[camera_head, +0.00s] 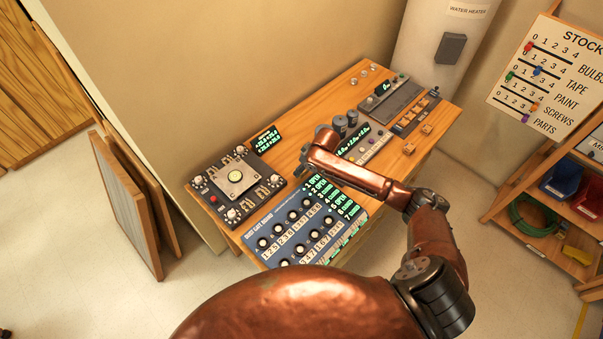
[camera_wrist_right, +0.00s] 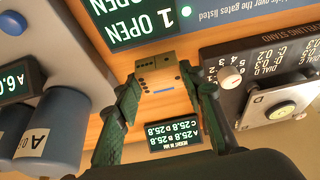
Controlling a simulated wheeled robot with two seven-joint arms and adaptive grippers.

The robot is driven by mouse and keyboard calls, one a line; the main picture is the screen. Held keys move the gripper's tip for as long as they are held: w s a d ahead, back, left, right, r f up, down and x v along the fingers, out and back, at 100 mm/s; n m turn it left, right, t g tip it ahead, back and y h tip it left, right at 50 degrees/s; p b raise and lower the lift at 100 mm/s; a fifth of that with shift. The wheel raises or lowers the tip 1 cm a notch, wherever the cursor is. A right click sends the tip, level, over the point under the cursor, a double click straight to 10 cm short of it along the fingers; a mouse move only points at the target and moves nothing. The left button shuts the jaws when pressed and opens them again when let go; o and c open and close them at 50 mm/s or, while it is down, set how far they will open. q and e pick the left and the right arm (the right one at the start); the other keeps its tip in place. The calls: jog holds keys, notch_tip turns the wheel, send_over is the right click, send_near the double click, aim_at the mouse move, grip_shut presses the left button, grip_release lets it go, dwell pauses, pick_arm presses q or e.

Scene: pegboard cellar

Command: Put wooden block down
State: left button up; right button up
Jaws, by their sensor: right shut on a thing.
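The wooden block (camera_wrist_right: 158,76), pale with small dark dots on a face, sits between the fingers of my right gripper (camera_wrist_right: 168,88) in the right wrist view. The gripper is shut on it. The block is over or on the bare wood of the bench (camera_wrist_right: 92,128); I cannot tell if it touches. In the head view my right gripper (camera_head: 305,158) reaches over the middle of the bench, and the block is hidden there. My left gripper is not in view.
A levelling stand (camera_head: 238,180) stands left on the bench, beside a small green readout (camera_head: 267,138). A blue gate board (camera_head: 300,222) lies at the front. Grey canisters (camera_head: 345,122) are behind my gripper. Loose wooden blocks (camera_head: 426,128) lie at the right end.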

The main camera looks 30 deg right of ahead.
jog(key=shift+w+a+f, duration=0.2)
jog(key=shift+w+f, duration=0.1)
jog(key=shift+f, duration=0.05)
notch_tip(320, 180, down, 2)
jog(key=shift+f, duration=0.6)
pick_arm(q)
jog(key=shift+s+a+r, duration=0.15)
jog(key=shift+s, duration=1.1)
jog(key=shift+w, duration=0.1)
pick_arm(e)
jog(key=shift+f, duration=0.15)
jog(key=o, duration=1)
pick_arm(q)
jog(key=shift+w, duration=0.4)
